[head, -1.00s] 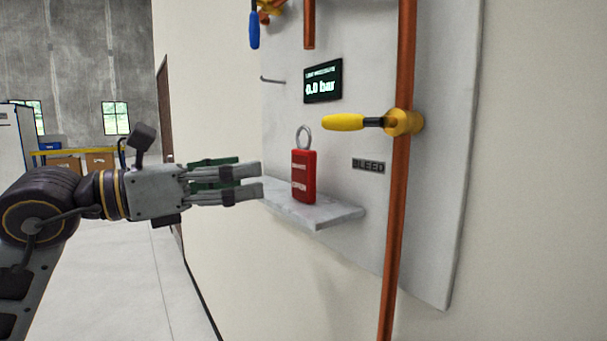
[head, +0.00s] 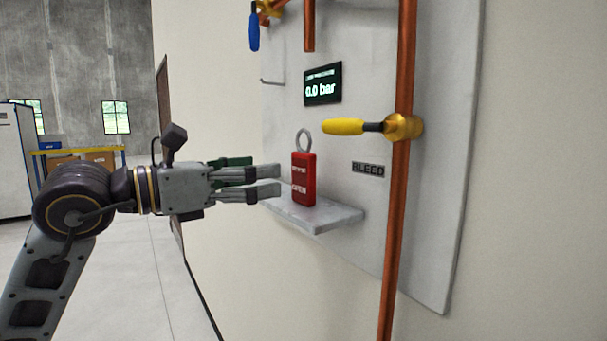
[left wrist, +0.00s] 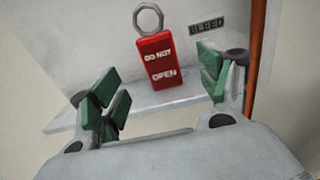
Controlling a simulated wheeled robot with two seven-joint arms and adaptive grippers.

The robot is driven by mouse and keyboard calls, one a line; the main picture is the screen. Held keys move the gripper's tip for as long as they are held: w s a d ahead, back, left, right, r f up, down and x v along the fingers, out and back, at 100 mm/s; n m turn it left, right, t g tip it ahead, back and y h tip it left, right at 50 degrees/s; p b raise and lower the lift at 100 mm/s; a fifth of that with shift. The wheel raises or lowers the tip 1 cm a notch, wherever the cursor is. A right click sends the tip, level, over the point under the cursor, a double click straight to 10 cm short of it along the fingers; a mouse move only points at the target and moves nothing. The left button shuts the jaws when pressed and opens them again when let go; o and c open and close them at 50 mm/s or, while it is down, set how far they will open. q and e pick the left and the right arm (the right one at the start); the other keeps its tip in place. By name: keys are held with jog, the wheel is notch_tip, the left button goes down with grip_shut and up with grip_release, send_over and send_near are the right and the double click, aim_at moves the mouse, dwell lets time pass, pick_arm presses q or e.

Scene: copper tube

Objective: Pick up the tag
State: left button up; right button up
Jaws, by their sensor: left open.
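The red tag (head: 304,180) stands upright on a small grey shelf (head: 325,217) on the wall panel, with a grey ring at its top. It also shows in the left wrist view (left wrist: 158,62), where its white lettering reads "DO NOT OPEN". My left gripper (head: 277,181) is open, just left of the tag in the head view, its fingers pointing at it. In the left wrist view the green finger pads (left wrist: 165,92) are spread to either side, with the tag beyond and between them. I cannot see contact with the tag. My right gripper is not in view.
A vertical copper pipe (head: 396,200) with a yellow-handled valve (head: 345,127) stands right of the tag. A display (head: 322,83) reads 0.0 bar above. A "BLEED" label (head: 368,169) and a thin hook (head: 272,82) are on the panel. Open space lies left.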

aim_at(300, 170)
pick_arm(q)
jog(key=x, duration=0.3)
jog(key=shift+w+d+p, duration=0.1)
jog(key=shift+p, duration=0.2)
jog(key=shift+w+d, duration=0.4)
jog(key=shift+d, duration=0.15)
jog(key=shift+w+d, duration=0.1)
jog(key=shift+d, duration=0.05)
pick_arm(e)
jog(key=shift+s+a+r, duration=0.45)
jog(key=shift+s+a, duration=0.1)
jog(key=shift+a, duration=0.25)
